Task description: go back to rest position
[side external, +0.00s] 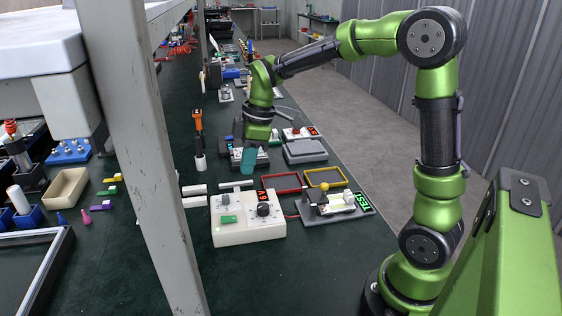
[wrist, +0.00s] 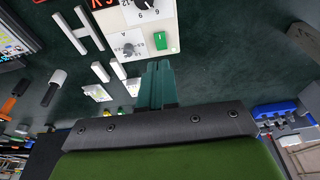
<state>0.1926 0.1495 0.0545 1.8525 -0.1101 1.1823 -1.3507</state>
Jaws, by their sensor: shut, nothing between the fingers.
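My gripper (side external: 249,160) hangs from the green arm over the dark green bench in the side external view, fingers pointing down. Its teal fingers are together with nothing between them. In the wrist view the shut fingers (wrist: 157,84) point toward a white control box with dials (wrist: 131,18). The same control box (side external: 247,230) stands in front of my gripper in the side external view. A grey device behind the fingers is partly hidden by them.
A test board (side external: 335,206), a red frame (side external: 281,184) and a yellow frame (side external: 325,177) lie right of the gripper. A grey closed box (side external: 305,151) sits behind them. A grey post (side external: 150,160) rises at left. The bench's near middle is clear.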

